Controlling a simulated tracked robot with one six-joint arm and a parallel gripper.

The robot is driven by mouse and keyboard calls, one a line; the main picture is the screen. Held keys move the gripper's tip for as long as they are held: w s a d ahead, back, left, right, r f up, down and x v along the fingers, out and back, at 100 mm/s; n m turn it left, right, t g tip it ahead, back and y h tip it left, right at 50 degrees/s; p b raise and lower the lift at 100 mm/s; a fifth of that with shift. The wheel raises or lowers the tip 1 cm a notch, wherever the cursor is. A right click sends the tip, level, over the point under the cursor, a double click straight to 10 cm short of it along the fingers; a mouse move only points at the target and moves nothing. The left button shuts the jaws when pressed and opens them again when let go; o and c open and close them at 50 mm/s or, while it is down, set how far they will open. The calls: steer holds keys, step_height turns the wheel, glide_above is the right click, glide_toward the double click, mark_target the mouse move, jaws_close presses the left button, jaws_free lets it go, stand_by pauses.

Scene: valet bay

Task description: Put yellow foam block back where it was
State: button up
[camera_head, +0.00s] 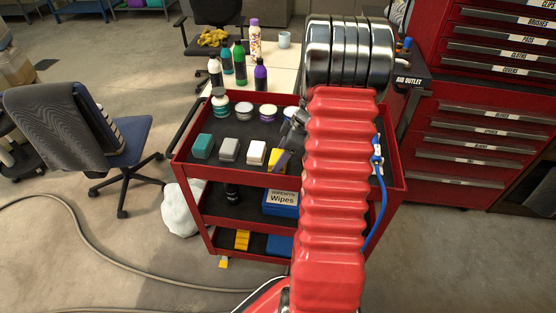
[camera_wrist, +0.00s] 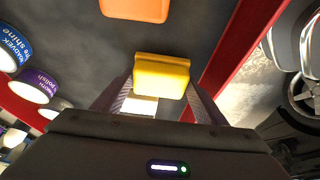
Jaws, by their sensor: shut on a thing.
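The yellow foam block (camera_wrist: 161,76) is between the two fingers of my gripper (camera_wrist: 160,92), which is shut on it. In the head view the yellow block (camera_head: 276,158) shows partly behind a finger of my gripper (camera_head: 284,158), at the front of the cart's top tray (camera_head: 232,168). It is in line with the white block (camera_head: 256,152), the grey block (camera_head: 229,150) and the teal block (camera_head: 203,146). I cannot tell whether it touches the tray floor. In the wrist view an orange block (camera_wrist: 135,8) lies beyond it.
The tray's red rim (camera_wrist: 236,45) runs close beside the yellow block. My arm hides the tray's middle right. A blue wipes box (camera_head: 282,202) is on the shelf below.

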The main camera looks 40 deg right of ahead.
steer(key=shift+f, duration=0.6)
steer(key=o, duration=0.9)
steer(key=shift+o, duration=0.2)
steer(key=shift+r, duration=0.15)
steer(key=v, duration=1.2)
